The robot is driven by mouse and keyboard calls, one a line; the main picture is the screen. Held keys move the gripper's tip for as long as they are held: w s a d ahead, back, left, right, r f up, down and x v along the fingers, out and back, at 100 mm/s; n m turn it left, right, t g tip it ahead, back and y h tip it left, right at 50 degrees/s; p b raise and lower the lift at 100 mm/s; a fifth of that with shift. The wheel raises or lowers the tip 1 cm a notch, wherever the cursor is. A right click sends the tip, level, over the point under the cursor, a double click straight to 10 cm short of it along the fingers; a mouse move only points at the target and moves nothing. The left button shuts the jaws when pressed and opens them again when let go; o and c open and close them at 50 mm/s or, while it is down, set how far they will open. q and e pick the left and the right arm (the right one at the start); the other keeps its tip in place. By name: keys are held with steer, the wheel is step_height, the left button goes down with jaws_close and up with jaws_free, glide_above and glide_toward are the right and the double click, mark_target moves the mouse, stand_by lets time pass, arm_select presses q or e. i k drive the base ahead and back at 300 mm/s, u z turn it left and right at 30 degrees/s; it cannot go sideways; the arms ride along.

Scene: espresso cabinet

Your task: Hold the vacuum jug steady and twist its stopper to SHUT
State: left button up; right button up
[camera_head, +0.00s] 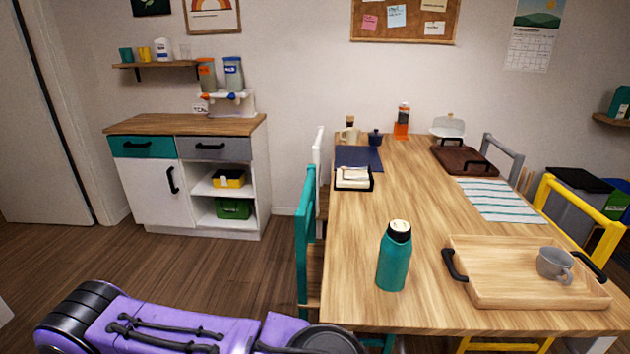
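A teal vacuum jug (394,266) stands upright near the front edge of the wooden table, left of the light wooden tray. Its dark neck carries a stopper (400,226) with a pale round top. Any mark on the stopper is too small to read, so I cannot tell its setting. No handle shows on the jug from here. A purple link of my own arm crosses the bottom left, below and left of the jug and apart from it. Neither gripper is in view, and nothing of mine touches the jug.
The light tray (500,296) with a grey mug (554,264) stands right of the jug. A striped mat (490,200), a dark tray (462,160) and a napkin holder (354,180) lie farther back. A teal chair (305,235) stands at the table's left edge. Table behind the jug is clear.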

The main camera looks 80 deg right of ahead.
mark_target(398, 230)
steer(key=i, duration=0.35)
steer(key=z, duration=3.3)
